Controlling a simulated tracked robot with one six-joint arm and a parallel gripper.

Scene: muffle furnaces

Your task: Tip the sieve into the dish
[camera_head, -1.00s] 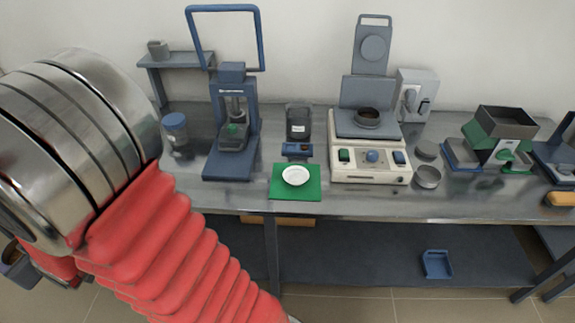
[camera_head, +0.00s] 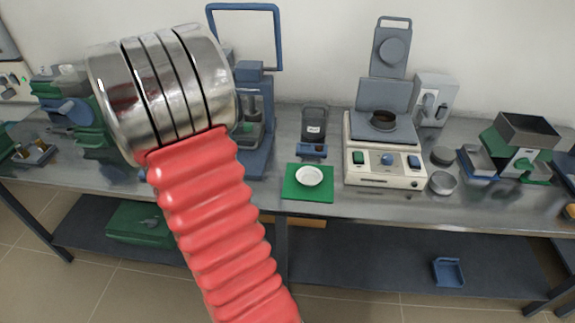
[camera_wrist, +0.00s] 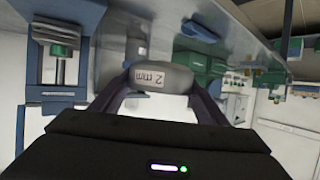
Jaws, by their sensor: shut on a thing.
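The sieve (camera_wrist: 178,78) is a grey rounded vessel with a white "2 mm" label. In the wrist view it sits between the fingers of my gripper (camera_wrist: 160,92), which is shut on it. Its inside and any contents cannot be made out. The dish (camera_head: 309,176) is small, round and white, and lies on a green mat (camera_head: 304,196) near the bench's front edge in the head view. My gripper and the sieve do not show in the head view. My red and metal arm fills its left half, left of the dish.
A beige-based device (camera_head: 385,168) with a dark ring on top stands right of the dish. Two grey round tins (camera_head: 442,182) are beside it. A dark labelled container (camera_head: 314,120) stands behind the dish. A blue press (camera_head: 255,115) is partly behind my arm.

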